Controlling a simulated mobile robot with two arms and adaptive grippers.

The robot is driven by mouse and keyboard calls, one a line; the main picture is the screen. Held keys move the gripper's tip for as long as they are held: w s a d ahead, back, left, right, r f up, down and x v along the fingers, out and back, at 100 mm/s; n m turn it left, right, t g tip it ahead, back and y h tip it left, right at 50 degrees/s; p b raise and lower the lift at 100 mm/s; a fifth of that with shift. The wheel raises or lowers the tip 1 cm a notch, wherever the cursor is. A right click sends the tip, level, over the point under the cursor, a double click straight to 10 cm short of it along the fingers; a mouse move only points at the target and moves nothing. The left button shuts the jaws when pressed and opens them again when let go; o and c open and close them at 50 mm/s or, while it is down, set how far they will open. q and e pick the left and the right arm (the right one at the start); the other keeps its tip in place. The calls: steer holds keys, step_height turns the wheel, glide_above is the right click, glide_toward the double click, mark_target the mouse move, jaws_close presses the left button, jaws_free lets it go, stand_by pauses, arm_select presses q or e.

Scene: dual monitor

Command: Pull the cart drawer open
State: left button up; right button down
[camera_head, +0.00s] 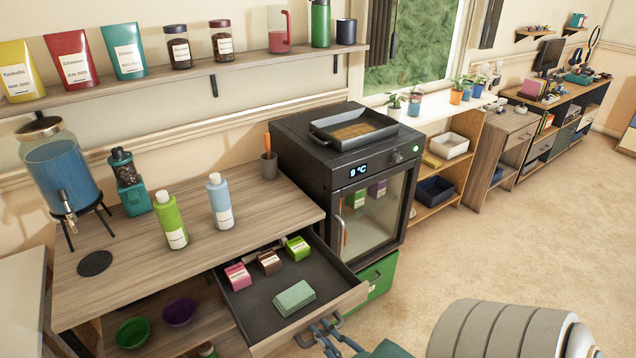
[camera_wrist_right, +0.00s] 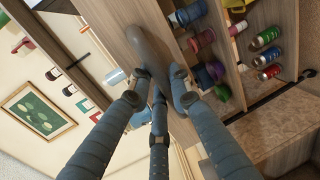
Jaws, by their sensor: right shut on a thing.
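The cart drawer (camera_head: 262,308) is pulled out from under the wooden top of the cart (camera_head: 130,235). Its dark inside shows, with several small boxes and a green block (camera_head: 294,297) in it. My right gripper (camera_head: 325,335) is at the drawer front, shut on the drawer handle (camera_head: 303,339). In the right wrist view the gripper's blue fingers (camera_wrist_right: 158,92) close around the thick grey handle (camera_wrist_right: 149,48) on the wooden front. My left gripper is not in view.
Two bottles (camera_head: 171,221) (camera_head: 220,200) and a drink dispenser (camera_head: 62,170) stand on the cart top. A black oven (camera_head: 345,165) stands right beside the drawer, over a green cabinet (camera_head: 378,279). Bowls (camera_head: 133,332) sit on the shelf below. The floor at right is clear.

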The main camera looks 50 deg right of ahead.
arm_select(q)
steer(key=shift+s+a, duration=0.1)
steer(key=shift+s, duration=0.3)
arm_select(e)
steer(key=shift+s+a+f, duration=0.1)
steer(key=c, duration=1.6)
jaws_free()
steer(key=shift+c, duration=0.2)
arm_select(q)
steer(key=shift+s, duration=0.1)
